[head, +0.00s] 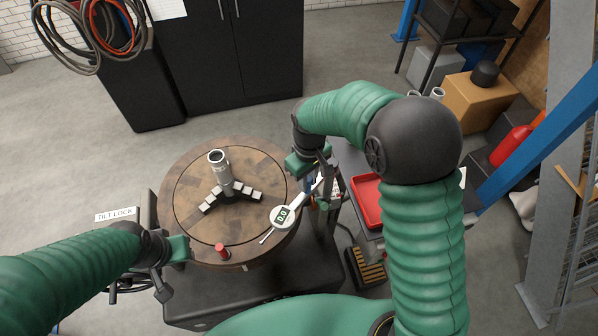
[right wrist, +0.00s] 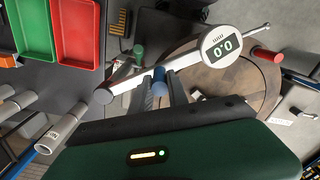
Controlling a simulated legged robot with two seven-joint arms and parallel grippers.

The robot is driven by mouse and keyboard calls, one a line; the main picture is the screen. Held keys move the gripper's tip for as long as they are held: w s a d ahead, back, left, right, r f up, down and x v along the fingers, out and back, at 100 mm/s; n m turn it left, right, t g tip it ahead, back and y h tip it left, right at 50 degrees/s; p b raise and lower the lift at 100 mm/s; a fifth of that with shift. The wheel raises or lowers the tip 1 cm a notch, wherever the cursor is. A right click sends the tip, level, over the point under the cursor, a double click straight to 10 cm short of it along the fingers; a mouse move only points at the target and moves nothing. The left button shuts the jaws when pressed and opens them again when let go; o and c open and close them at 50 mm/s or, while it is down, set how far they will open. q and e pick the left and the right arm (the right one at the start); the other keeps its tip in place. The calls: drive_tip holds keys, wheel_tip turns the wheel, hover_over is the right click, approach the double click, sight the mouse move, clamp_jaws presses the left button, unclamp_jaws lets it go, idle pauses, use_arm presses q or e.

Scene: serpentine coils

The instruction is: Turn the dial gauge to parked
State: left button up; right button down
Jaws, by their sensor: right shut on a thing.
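The dial gauge (head: 282,217) is a round white head with a dark display and a thin probe, over the right front edge of the round wooden table (head: 190,225). Its pale arm runs up and right to my right gripper (head: 322,182). In the right wrist view the gauge (right wrist: 221,45) reads 0.0, and my right gripper (right wrist: 160,88) is shut on its arm, left of the head. My left gripper (head: 172,270) is beside the table's left front edge, away from the gauge; its fingers are too unclear to judge.
A metal cylinder (head: 219,165) stands on the table among stepped jaws. A red-topped peg (head: 221,250) stands at its front edge. A TILT LOCK box (head: 117,216) is at left. A red tray (head: 368,198) lies right of the table, partly behind my right arm. Black cabinets (head: 225,60) stand behind.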

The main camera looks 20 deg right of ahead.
drive_tip(key=s+d+n+p, duration=0.3)
drive_tip(key=s+d+n, duration=0.1)
drive_tip(key=d+n, duration=0.5)
drive_tip(key=shift+s+d+r+p, duration=0.15)
drive_tip(key=shift+s+d+p, duration=0.15)
drive_tip(key=shift+d, duration=0.15)
idle(0.3)
drive_tip(key=c, duration=1.5)
unclamp_jaws()
drive_tip(key=shift+o, duration=1)
